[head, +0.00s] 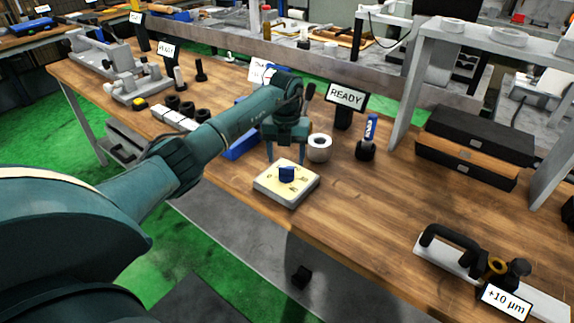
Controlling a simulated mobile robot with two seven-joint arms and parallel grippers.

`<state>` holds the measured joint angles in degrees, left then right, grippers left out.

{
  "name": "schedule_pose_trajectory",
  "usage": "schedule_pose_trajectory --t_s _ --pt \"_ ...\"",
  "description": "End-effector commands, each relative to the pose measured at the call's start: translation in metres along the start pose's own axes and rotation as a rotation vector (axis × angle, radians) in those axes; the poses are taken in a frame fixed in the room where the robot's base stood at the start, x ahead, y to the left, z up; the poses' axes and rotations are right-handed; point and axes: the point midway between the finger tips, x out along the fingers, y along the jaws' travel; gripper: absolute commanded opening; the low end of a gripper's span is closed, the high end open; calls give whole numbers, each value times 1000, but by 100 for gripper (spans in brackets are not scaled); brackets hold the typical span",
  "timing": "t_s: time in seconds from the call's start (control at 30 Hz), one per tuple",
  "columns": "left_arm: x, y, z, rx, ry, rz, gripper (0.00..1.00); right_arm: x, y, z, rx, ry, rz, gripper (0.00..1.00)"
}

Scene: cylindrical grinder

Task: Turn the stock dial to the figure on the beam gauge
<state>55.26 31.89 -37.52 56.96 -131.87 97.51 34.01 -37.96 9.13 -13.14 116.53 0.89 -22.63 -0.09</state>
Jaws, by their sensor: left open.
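The stock dial is a blue knob (286,174) on a cream square base (275,191) near the table's front edge. Small marks on the base are too small to read. My left gripper (286,158) points down just above and around the far side of the knob, with its fingers apart. I cannot tell whether a finger touches the knob. The beam gauge (450,262) lies at the right front, with a black handle on a pale plate. Its sign (505,302) reads "+10 µm". My right gripper is not in view.
A white ring (319,148) stands right behind the dial, and a blue tray (241,147) lies to its left. A READY sign (346,97) and a blue-topped tool (370,135) stand behind. Bare wood lies between dial and gauge.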

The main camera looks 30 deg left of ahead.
Motion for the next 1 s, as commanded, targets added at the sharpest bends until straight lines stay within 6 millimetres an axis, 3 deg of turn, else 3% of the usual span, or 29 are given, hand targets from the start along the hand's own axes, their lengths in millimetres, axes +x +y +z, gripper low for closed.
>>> schedule_pose_trajectory --t_s 0.1,0.3,0.67,1.0 --pt "21 0 -1 0 3 0 62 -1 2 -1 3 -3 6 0" --pt "41 -1 0 1 0 -2 62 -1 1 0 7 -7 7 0" --pt "45 -1 0 1 -1 -2 61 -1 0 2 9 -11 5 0" --pt "45 -1 0 1 -1 -2 33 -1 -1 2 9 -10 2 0"
